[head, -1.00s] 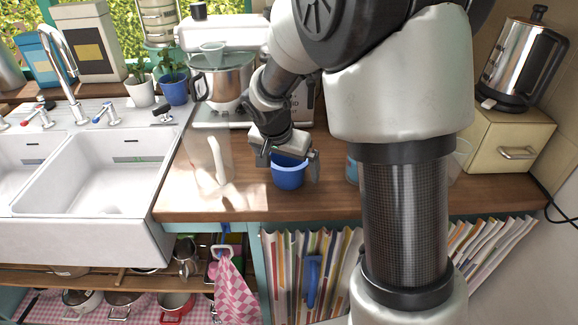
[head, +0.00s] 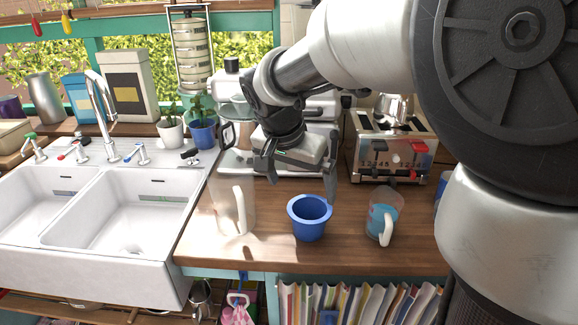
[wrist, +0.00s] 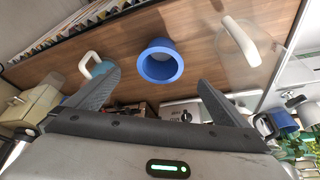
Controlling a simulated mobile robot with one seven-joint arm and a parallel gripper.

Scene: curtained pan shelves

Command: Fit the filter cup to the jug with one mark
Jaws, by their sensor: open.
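The blue filter cup (head: 309,219) stands upright on the wooden counter, apart from both jugs; it also shows in the wrist view (wrist: 160,62). A tall clear jug (head: 233,207) with a white handle stands to its left. A smaller clear jug (head: 382,218) with a white handle and blue on or in it stands to its right. In the wrist view the sides are swapped, with the tall jug (wrist: 248,42) right and the small jug (wrist: 96,66) left. I cannot make out marks on either jug. My gripper (head: 302,182) is open and empty, just above and behind the cup.
A double sink (head: 125,215) is at the left. Bare counter lies between the cup and each jug. Books fill the shelf below the front edge.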

